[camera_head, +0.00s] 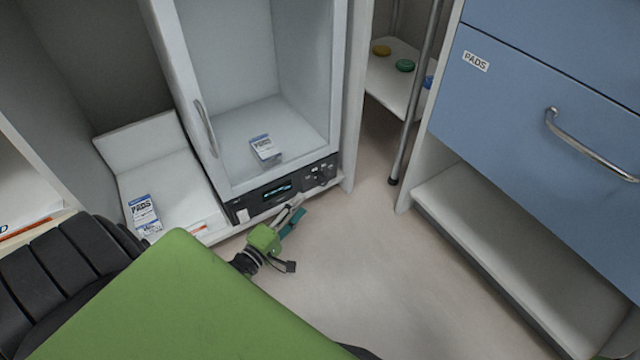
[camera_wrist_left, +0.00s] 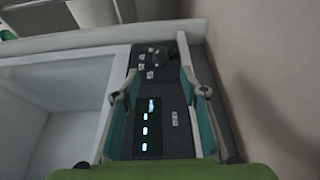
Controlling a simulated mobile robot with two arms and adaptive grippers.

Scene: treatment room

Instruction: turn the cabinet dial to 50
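The cabinet (camera_head: 346,120) has a clear-fronted door and a dark control panel (camera_head: 245,208) along its bottom edge. The panel has a lit display (camera_head: 277,190), small buttons and a dark dial at its right end (camera_head: 326,173). In the left wrist view the dial (camera_wrist_left: 161,57) is at the top of the panel, beyond the fingertips; its setting is too small to read. My left gripper (camera_head: 299,206) is in front of the panel, open and empty. In the left wrist view its teal-padded fingers (camera_wrist_left: 160,80) are spread on either side of the panel, apart from the dial. My right gripper is out of view.
A pads box (camera_head: 264,149) sits inside the cabinet, and another (camera_head: 144,213) lies on the open shelf to the left. Blue drawers (camera_head: 530,110) stand at the right. A rack with coloured discs (camera_head: 404,66) stands behind. The floor (camera_head: 370,260) between is clear.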

